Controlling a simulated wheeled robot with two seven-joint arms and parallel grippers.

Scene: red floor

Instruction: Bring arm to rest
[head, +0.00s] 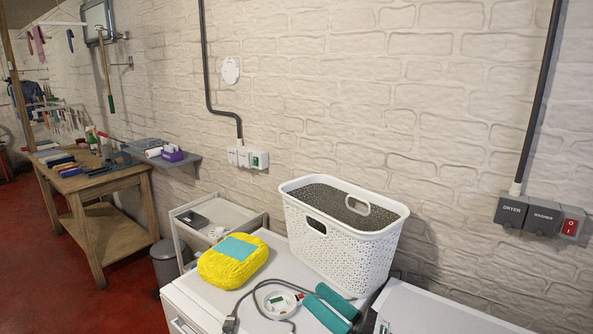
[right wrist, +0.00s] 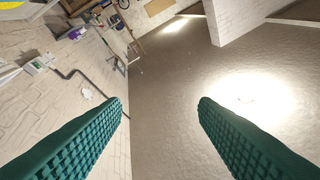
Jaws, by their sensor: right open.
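My right gripper (head: 331,307) is at the bottom of the head view, in front of the white basket and to the right of the yellow package. Its two teal fingers stand apart. In the right wrist view the ribbed teal fingers (right wrist: 160,105) are wide apart with nothing between them. That view looks up past them at the ceiling and brick wall. My left gripper is not in view.
A white perforated basket (head: 335,243) and a yellow package (head: 232,262) stand on a white appliance top (head: 185,298). A second white top (head: 430,312) is at right. A wooden workbench (head: 125,232) and grey bin (head: 164,262) stand at left. Red floor (head: 50,290) is clear at lower left.

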